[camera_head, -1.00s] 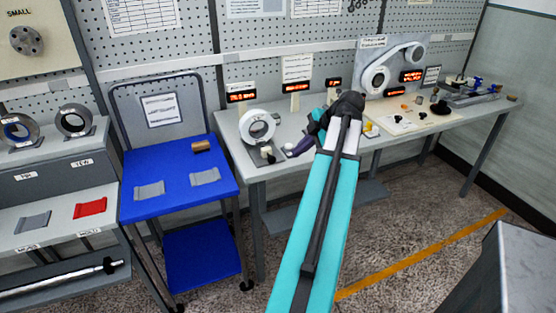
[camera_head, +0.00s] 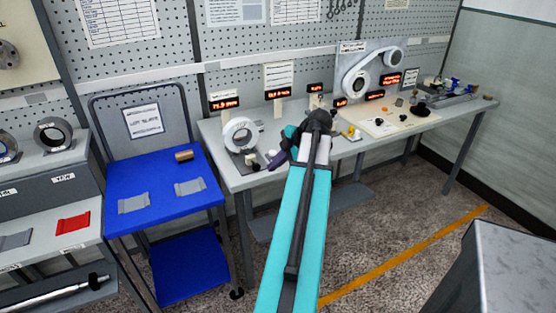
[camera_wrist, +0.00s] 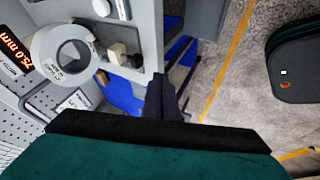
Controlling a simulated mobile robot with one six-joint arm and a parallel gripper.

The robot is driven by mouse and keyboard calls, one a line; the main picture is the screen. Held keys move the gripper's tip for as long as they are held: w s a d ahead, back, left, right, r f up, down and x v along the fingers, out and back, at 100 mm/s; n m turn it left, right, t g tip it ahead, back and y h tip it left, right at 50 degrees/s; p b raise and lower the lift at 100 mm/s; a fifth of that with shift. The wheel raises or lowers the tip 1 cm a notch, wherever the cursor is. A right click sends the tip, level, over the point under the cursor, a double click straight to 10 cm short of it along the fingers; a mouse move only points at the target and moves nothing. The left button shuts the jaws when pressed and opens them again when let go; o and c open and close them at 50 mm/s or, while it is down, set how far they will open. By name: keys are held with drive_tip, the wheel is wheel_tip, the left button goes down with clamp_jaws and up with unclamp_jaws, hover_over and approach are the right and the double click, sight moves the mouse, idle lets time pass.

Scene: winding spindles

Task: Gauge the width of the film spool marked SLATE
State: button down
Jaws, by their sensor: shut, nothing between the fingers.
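A pale ring-shaped spool (camera_head: 241,135) stands on the left end of the grey bench, and it also shows at upper left in the wrist view (camera_wrist: 42,60). It has a small label whose writing I cannot read, so I cannot tell if it is the SLATE spool. A red-lit readout (camera_head: 224,104) stands behind it; in the wrist view the readout (camera_wrist: 12,52) appears to say 75.0 mm.
A blue cart (camera_head: 160,180) with grey patches and a brown roll (camera_head: 184,155) stands left of the bench. A reel panel (camera_head: 372,68) and small parts occupy the bench's right. Floor in front is open.

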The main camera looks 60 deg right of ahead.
sight(259, 165)
drive_tip(key=shift+w+d+f+p, duration=0.4)
drive_tip(key=shift+w+f, duration=0.3)
drive_tip(key=shift+w, duration=0.3)
drive_tip(key=shift+w+d+f+p, duration=0.4)
drive_tip(key=shift+w+f, duration=0.25)
drive_tip(key=shift+w, duration=0.4)
drive_tip(key=shift+w+d+f+p, duration=0.3)
drive_tip(key=shift+w+f+p, duration=0.15)
drive_tip(key=shift+w+f, duration=0.4)
drive_tip(key=shift+w+r, duration=0.1)
drive_tip(key=shift+w, duration=0.05)
drive_tip(key=shift+w+d+b, duration=0.6)
drive_tip(key=shift+w, duration=0.15)
drive_tip(key=shift+w+d+b, duration=0.35)
drive_tip(key=shift+w+d, duration=0.1)
drive_tip(key=shift+w, duration=0.25)
drive_tip(key=shift+s+a, duration=0.1)
